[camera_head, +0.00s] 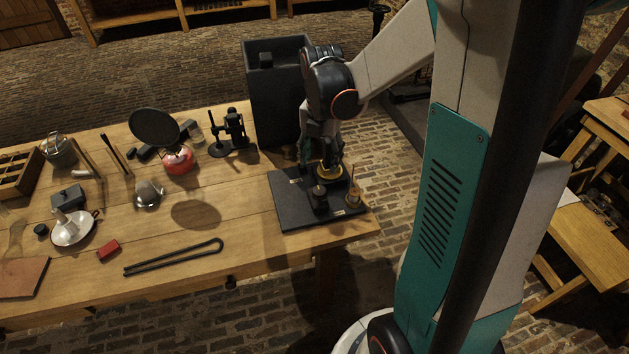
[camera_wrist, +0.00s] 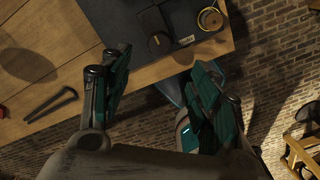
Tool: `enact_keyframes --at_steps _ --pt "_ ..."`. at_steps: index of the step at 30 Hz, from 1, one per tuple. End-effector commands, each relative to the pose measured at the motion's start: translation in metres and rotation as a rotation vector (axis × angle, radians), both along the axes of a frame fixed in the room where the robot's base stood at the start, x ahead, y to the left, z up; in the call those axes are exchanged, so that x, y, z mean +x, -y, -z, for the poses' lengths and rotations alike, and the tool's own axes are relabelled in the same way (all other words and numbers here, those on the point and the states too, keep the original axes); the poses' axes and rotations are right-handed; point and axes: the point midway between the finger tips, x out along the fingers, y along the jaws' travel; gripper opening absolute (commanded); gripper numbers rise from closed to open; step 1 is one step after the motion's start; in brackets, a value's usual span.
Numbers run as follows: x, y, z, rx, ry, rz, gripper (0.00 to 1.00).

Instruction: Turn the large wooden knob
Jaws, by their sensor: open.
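A yellowish round piece (camera_head: 328,173) sits on a dark board (camera_head: 290,212) at the right end of the table. It may be the large wooden knob, but my gripper partly covers it. In front of it stands a dark block (camera_head: 319,201), which shows in the wrist view with a brownish round top (camera_wrist: 159,42). A small brass coil or post (camera_head: 353,197) stands to the right and also shows in the wrist view (camera_wrist: 210,18). My gripper (camera_head: 331,158) points down over the board in the head view. Its fingers are apart and empty in the wrist view (camera_wrist: 160,72).
A tall dark bin (camera_head: 276,85) stands behind the board. A black stand (camera_head: 230,135), a red burner with a round dark pan (camera_head: 157,128) and black tongs (camera_head: 173,258) are on the table to the left. The table's right edge is close to the board.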

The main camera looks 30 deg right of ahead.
Motion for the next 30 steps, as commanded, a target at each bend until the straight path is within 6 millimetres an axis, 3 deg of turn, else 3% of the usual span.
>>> enact_keyframes --at_steps 6,15,21,30 --pt "0.001 0.0 0.047 0.0 0.0 0.001 0.56" --pt "0.0 0.0 0.099 -0.001 0.001 0.001 0.56" --pt "0.0 0.0 0.116 -0.001 0.001 0.001 0.56" --pt "0.0 0.0 0.119 -0.001 0.001 0.001 0.56"
